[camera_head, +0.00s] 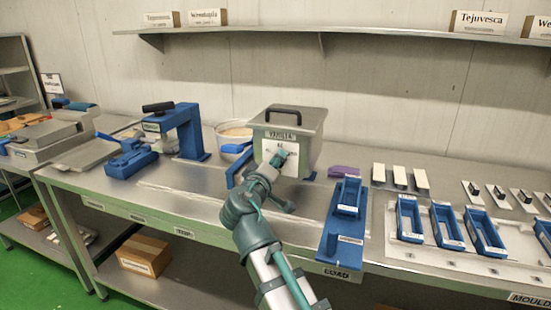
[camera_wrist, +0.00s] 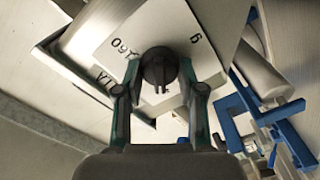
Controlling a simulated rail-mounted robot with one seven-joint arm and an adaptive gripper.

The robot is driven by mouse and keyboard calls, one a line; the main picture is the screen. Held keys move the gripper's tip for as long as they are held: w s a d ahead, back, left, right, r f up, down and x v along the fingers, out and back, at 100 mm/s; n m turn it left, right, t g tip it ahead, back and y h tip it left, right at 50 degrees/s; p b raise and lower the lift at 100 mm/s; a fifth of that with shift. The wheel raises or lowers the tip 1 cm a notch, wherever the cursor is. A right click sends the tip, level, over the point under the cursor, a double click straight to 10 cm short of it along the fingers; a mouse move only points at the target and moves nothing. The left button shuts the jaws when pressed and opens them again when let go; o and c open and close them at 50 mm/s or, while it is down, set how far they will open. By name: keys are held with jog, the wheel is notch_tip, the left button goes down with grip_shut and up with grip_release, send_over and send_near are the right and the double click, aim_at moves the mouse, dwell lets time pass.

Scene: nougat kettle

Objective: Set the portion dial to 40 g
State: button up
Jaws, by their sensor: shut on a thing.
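The kettle (camera_head: 308,125) is a metal box with a black lid handle and a label reading "VANILLA", standing at the middle of the bench. A white dial plate (camera_head: 268,149) is on its front. My gripper (camera_head: 279,158) is at this plate and covers much of it. In the wrist view the plate (camera_wrist: 205,22) carries printed numbers, among them "60", and the dark round dial knob (camera_wrist: 160,66) sits between my fingers. My gripper (camera_wrist: 160,88) is shut on the knob. I cannot tell from these frames which number the knob points to.
A blue tray (camera_head: 327,243) marked "LOAD" stands right of my arm, with blue moulds (camera_head: 446,226) farther right. A blue press (camera_head: 187,130) stands to the left, and a white tub (camera_head: 235,132) is beside the kettle. Blue parts (camera_wrist: 275,125) lie close by in the wrist view.

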jog(key=shift+n, duration=0.6)
jog(key=o, duration=1.1)
jog(key=v, duration=1.2)
